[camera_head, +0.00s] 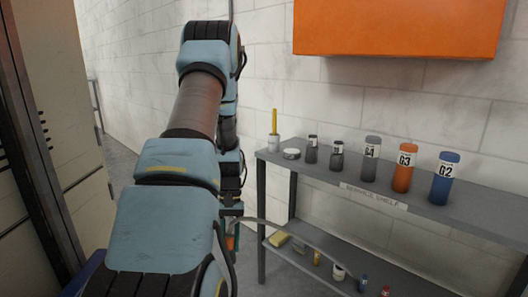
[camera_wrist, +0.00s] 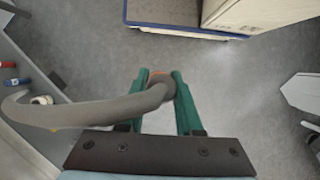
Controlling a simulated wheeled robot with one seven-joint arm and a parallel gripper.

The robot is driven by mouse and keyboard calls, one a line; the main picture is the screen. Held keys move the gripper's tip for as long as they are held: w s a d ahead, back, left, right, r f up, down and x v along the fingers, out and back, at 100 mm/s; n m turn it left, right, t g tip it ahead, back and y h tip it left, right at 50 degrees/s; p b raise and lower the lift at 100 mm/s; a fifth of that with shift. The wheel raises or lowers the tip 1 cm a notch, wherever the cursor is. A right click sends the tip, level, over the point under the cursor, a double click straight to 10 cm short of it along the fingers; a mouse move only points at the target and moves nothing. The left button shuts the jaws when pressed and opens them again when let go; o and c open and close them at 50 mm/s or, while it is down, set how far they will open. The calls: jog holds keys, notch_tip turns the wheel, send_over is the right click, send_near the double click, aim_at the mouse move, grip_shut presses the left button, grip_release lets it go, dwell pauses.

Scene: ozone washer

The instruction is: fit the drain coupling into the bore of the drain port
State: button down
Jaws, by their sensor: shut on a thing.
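My gripper (camera_wrist: 160,82) has green fingers in the wrist view, shut on the end of a thick grey hose. An orange-brown piece, which looks like the drain coupling (camera_wrist: 158,73), shows between the fingertips; most of it is hidden by the hose and fingers. The grey hose (camera_wrist: 75,112) curves from the fingers toward the left of the wrist view. In the head view the hose (camera_head: 285,231) runs right from my arm across the shelf unit, and my gripper is mostly hidden behind the arm. I cannot see the drain port or its bore in either view.
A grey service shelf (camera_head: 405,207) stands at right in the head view, with labelled cylinders on top and small items below. An orange panel (camera_head: 395,28) hangs on the wall. A beige cabinet (camera_head: 75,110) stands at left. Open floor (camera_wrist: 235,95) lies below my gripper.

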jog(key=r+p, duration=0.3)
jog(key=p, duration=0.1)
jog(key=r+p, duration=0.4)
jog(key=s+r+p, duration=0.1)
jog(key=r+p, duration=0.3)
jog(key=shift+p, duration=0.4)
jog(key=shift+s+r+p, duration=0.15)
jog(key=shift+r+p, duration=0.3)
jog(key=shift+p, duration=0.4)
